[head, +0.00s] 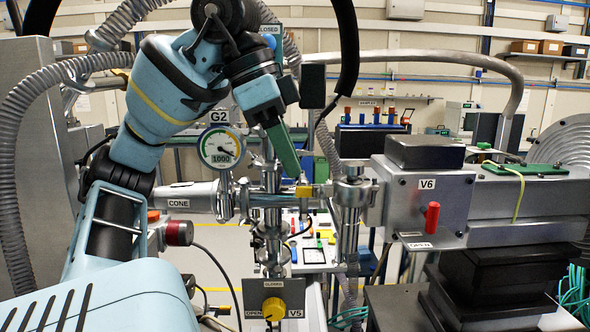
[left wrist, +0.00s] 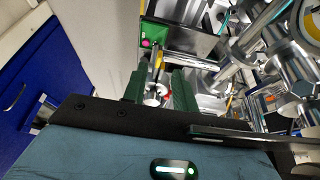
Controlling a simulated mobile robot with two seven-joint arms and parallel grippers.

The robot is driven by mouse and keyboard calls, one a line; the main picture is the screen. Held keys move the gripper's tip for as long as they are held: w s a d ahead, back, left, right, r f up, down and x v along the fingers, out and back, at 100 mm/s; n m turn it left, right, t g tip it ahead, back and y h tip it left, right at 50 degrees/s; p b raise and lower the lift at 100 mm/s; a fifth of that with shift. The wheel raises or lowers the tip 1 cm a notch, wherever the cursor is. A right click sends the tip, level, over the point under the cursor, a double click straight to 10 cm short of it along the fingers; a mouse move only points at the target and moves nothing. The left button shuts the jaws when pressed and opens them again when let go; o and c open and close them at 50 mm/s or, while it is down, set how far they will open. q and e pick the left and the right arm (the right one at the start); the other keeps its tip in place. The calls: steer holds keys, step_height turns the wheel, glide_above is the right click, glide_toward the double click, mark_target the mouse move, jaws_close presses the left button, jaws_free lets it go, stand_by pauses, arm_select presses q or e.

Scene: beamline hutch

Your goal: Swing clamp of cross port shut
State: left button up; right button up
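The steel cross port (head: 270,190) stands in the middle of the head view, with a pipe running left to the cone (head: 190,197) and another running right. A small yellow part (head: 304,192) sits on the right-hand pipe; I cannot tell whether it belongs to the clamp or whether the clamp is open. My left gripper (head: 291,170) reaches down from above, its green fingertips just over this right-hand pipe. In the left wrist view the fingers (left wrist: 160,85) are apart, with a gap and no held thing visible. Contact with the pipe cannot be told. My right gripper is out of view.
Gauge G2 (head: 221,148) stands left of the cross. Valve V6 (head: 430,195) with a red knob (head: 432,217) is at the right. Valve V5 (head: 274,305) with a yellow knob is below. A grey hose (head: 20,170) curves along the left.

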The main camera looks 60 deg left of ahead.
arm_select(q)
steer(key=v, duration=0.4)
steer(key=shift+s+r+p, duration=0.1)
steer(key=shift+r+p, duration=0.2)
steer(key=shift+f, duration=0.1)
stand_by(0.4)
